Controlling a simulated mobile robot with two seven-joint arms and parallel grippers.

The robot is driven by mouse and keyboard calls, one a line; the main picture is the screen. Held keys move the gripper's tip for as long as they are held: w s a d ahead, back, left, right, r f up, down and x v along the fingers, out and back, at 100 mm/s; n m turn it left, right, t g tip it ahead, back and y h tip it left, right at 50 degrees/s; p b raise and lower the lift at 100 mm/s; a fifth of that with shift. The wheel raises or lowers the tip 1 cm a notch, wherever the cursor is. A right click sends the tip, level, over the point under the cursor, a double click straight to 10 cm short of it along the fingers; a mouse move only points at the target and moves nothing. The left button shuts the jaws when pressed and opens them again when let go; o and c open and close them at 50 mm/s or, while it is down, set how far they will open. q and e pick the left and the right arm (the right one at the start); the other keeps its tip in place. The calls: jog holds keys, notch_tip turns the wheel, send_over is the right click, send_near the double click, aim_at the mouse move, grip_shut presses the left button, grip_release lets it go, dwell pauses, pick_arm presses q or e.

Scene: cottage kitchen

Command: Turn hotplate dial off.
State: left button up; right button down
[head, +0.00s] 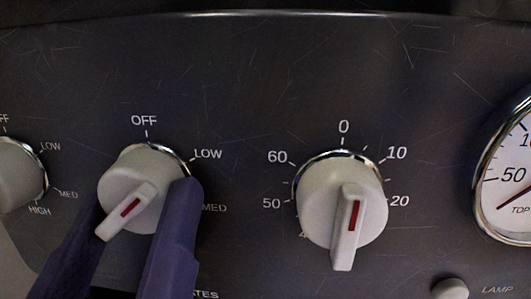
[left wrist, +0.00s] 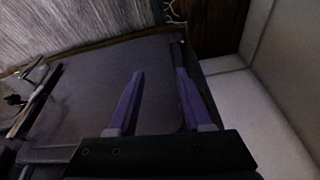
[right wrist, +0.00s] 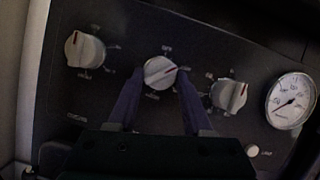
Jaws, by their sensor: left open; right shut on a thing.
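The hotplate dial (head: 125,180) is a pale grey knob with a raised grip and a red mark, on the dark panel. OFF is printed above it, LOW at upper right and MED at right. Its grip slants from upper right to lower left, turned away from vertical; its exact setting is hard to read. My right gripper (head: 138,210) has one purple finger on each side of the knob, shut on it. The right wrist view shows the same dial (right wrist: 160,72) between the fingers (right wrist: 158,78). My left gripper (left wrist: 159,72) is open and empty over a dark surface.
Another OFF/LOW/MED/HIGH dial (head: 18,170) is at the left edge. A numbered timer dial (head: 342,195) stands to the right, then a round gauge (head: 510,170) and a lamp button (head: 450,289). The panel above the dials is clear.

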jog(key=n+y+p, duration=0.1)
jog(key=n+p, duration=0.2)
jog(key=n+g+y+p, duration=0.1)
jog(key=n+y+p, duration=0.1)
jog(key=n+p, duration=0.2)
jog(key=r+n+g+y+p, duration=0.1)
jog(key=n+p, duration=0.2)
jog(key=shift+d+n+y+p, duration=0.3)
jog(key=shift+d+p, duration=0.05)
jog(key=shift+f+n+g+p, duration=0.1)
jog(key=shift+n+g+p, duration=0.3)
jog(key=shift+n+p, duration=0.4)
jog(key=shift+f+n, duration=0.1)
jog(key=shift+n, duration=0.2)
jog(key=shift+c, duration=1.6)
grip_release()
